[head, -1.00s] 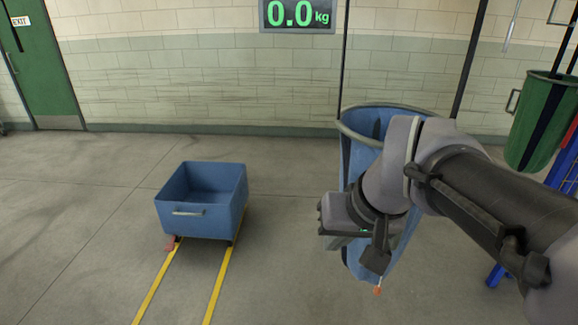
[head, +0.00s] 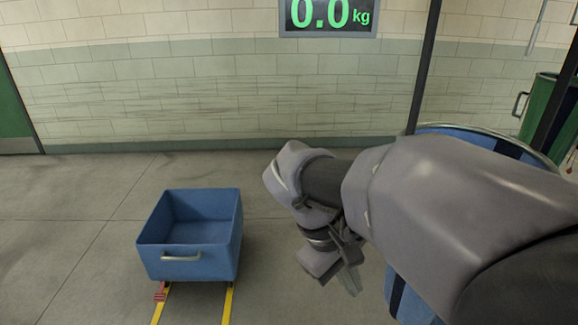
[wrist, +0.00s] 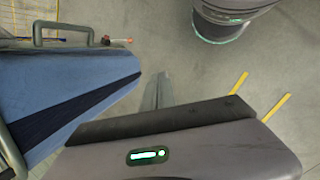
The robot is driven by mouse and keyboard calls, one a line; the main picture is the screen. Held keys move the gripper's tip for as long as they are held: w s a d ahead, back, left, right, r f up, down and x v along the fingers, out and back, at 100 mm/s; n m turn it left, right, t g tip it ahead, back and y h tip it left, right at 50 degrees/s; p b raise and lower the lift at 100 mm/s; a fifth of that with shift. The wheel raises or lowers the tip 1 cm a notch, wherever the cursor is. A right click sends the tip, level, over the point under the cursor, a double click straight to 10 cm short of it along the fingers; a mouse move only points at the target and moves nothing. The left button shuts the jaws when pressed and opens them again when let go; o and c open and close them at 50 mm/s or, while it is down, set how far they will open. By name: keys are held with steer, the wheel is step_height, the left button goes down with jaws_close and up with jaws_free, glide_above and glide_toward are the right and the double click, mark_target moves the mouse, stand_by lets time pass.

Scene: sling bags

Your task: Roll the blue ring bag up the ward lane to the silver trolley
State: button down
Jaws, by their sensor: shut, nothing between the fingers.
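The blue ring bag (head: 418,308) hangs at the right of the head view, mostly hidden behind my arm. Its round rim shows above the arm. In the wrist view the blue bag (wrist: 75,85), with a dark stripe and a grey handle, fills the left side. My gripper (head: 352,281) is left of the bag in the head view, apart from it, pointing down. It is shut and empty; its fingers (wrist: 157,92) also show in the wrist view, just right of the bag. I see no silver trolley in either current view.
A blue tub (head: 195,240) with a handle stands at the left over yellow floor lines (head: 227,305), with a red piece (head: 159,291) by its front. A green bag (head: 540,105) hangs at far right. A display (head: 330,16) reads 0.0 kg. Floor between tub and gripper is clear.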

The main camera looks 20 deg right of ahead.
steer(key=w+d+f+n+g+h+p, duration=0.1)
steer(key=w+d+n+g+h, duration=0.2)
steer(key=w, duration=0.4)
steer(key=w+d+f+n+g+h+p, duration=0.1)
steer(key=w+d+f+n+h, duration=0.1)
steer(key=w+d+n+h, duration=0.3)
steer(key=w+f+n+h, duration=0.3)
steer(key=w+f+h, duration=0.25)
steer(key=w, duration=0.25)
steer(key=b+x, duration=0.4)
steer(key=x, duration=0.9)
steer(key=shift+w+d+f+t, duration=0.25)
steer(key=shift+w+f+t, duration=0.1)
steer(key=shift+f+t, duration=0.1)
